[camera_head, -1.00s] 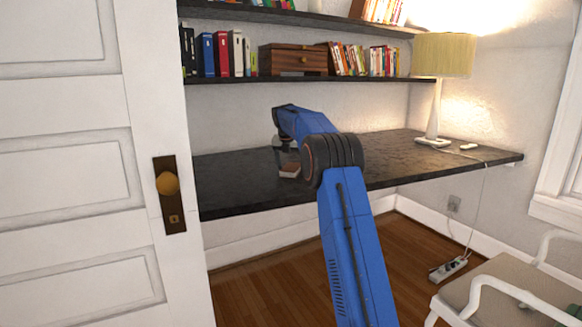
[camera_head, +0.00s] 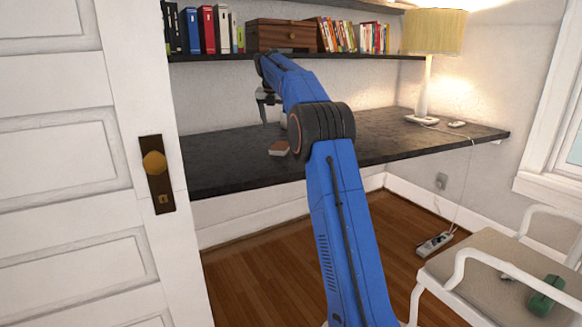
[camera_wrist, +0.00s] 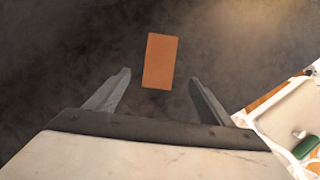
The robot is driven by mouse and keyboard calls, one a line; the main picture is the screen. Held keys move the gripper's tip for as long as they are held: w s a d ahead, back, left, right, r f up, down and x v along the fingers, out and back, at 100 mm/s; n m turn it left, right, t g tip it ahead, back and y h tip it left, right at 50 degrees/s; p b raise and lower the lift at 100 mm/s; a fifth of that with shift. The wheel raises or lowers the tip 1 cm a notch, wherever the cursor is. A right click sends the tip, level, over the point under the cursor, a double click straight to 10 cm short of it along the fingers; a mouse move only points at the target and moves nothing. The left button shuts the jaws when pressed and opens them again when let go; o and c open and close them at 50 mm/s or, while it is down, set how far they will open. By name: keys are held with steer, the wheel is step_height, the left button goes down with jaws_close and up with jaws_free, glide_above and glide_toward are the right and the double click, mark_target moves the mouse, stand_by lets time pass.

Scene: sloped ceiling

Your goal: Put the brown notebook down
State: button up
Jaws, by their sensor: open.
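The brown notebook (camera_head: 279,148) lies flat on the dark desk (camera_head: 230,160), near its front edge. In the wrist view the notebook (camera_wrist: 160,61) is a plain orange-brown rectangle beyond my fingertips, with dark desk around it. My gripper (camera_wrist: 158,88) is open and empty, its two fingers spread apart. In the head view my gripper (camera_head: 268,110) hangs above the desk, up and left of the notebook and apart from it. Part of the desk behind my arm is hidden.
A lamp (camera_head: 430,60) stands at the desk's right end. A shelf above holds binders (camera_head: 205,30), a wooden box (camera_head: 282,36) and books (camera_head: 350,35). A white door (camera_head: 70,170) is at left. A chair (camera_head: 490,270) with a green object (camera_head: 545,295) stands at right.

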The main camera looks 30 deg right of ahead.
steer(key=s+a+r+m, duration=0.1)
steer(key=s+a+m, duration=0.35)
steer(key=s, duration=0.55)
steer(key=s+a+r+m+t+y, duration=0.1)
steer(key=s+a+m, duration=0.35)
steer(key=s, duration=0.55)
steer(key=s+a+r+m, duration=0.1)
steer(key=s+a+m, duration=0.4)
steer(key=s, duration=0.4)
steer(key=s+a+f+m, duration=0.3)
steer(key=s+f, duration=0.4)
steer(key=s, duration=0.4)
steer(key=s+a+f+m+y, duration=0.1)
steer(key=s+a+f+m, duration=0.2)
steer(key=s, duration=0.9)
steer(key=s+a+f+m+y, duration=0.1)
steer(key=s+a+f+m, duration=0.2)
steer(key=s+f+m, duration=0.4)
steer(key=s+f, duration=0.5)
steer(key=shift+s+a+f+t, duration=0.15)
steer(key=shift+s+t, duration=0.05)
steer(key=shift+t, duration=0.1)
